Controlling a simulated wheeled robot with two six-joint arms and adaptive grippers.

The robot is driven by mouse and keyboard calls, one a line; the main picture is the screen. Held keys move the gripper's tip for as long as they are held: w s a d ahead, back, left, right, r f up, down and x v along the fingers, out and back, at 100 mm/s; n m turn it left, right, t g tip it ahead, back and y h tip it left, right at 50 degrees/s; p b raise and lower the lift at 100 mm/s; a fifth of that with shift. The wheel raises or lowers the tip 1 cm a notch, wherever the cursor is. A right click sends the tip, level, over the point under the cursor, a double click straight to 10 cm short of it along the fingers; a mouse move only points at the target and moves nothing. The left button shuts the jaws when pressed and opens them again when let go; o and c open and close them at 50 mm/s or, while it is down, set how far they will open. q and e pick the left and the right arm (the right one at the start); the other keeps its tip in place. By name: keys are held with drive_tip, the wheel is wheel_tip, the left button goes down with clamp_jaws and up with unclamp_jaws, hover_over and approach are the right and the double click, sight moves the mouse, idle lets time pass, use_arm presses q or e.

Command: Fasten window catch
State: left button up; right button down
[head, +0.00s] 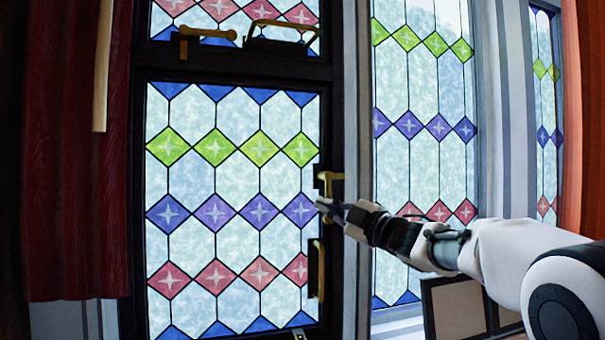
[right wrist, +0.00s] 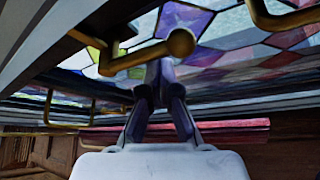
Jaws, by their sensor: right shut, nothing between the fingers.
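The window (head: 137,200) has a dark frame and leaded glass with green, purple and red diamonds. A brass catch (head: 329,176) sits on its right frame edge, at mid height. In the right wrist view the catch (right wrist: 140,60) is a bar ending in a round knob. My right gripper (head: 325,207) comes from the right and is shut and empty, just below the catch. In the right wrist view its fingertips (right wrist: 160,68) are together, close by the bar and knob; I cannot tell whether they touch. My left gripper is not in view.
A brass pull handle (head: 321,268) is lower on the same frame edge. Another brass catch (head: 205,34) and handle (head: 282,37) are at the top. A red curtain (head: 75,150) hangs left. A dark-framed board (head: 458,310) stands below my right arm.

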drive_tip(key=shift+d+f, duration=0.1)
drive_tip(key=shift+d, duration=0.05)
idle(0.4)
drive_tip(key=v, duration=1.2)
